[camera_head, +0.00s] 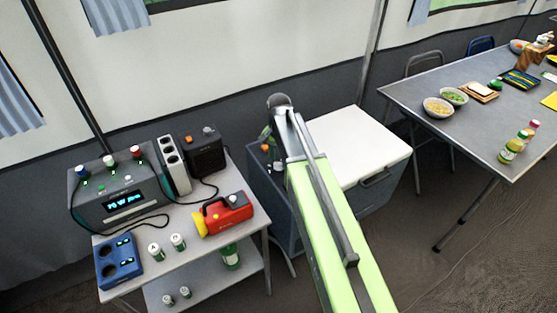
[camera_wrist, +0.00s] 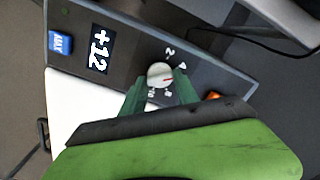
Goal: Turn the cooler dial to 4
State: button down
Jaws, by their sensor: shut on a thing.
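The cooler (camera_head: 365,205) is a grey box with a white lid, standing between the side table and the long table. Its panel (camera_wrist: 125,45) fills much of the wrist view. The dial (camera_wrist: 158,73) is a small pale round knob with a red mark on its right side. Numbers such as 2, 4, 8 and 10 ring it; some are hidden. The red mark points to the right, just below the 4; the exact reading is unclear. My gripper (camera_wrist: 160,84) has its green fingers shut on the dial, one on each side. In the head view my gripper (camera_head: 267,134) is over the cooler's left end.
A display reading +12 (camera_wrist: 100,48) and a blue MAX label (camera_wrist: 61,42) are on the panel. An orange knob (camera_wrist: 212,96) is close to my right finger. The side table holds a red torch (camera_head: 227,212), a power station (camera_head: 120,195) and a dark box (camera_head: 203,153).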

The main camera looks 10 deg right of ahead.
aim_at(279, 163)
jog(key=shift+s+n, duration=0.15)
jog(key=shift+n, duration=0.55)
jog(key=c, duration=0.9)
grip_release()
notch_tip(279, 163, up, 17)
jog(key=p, duration=1.7)
jog(key=shift+r, duration=0.2)
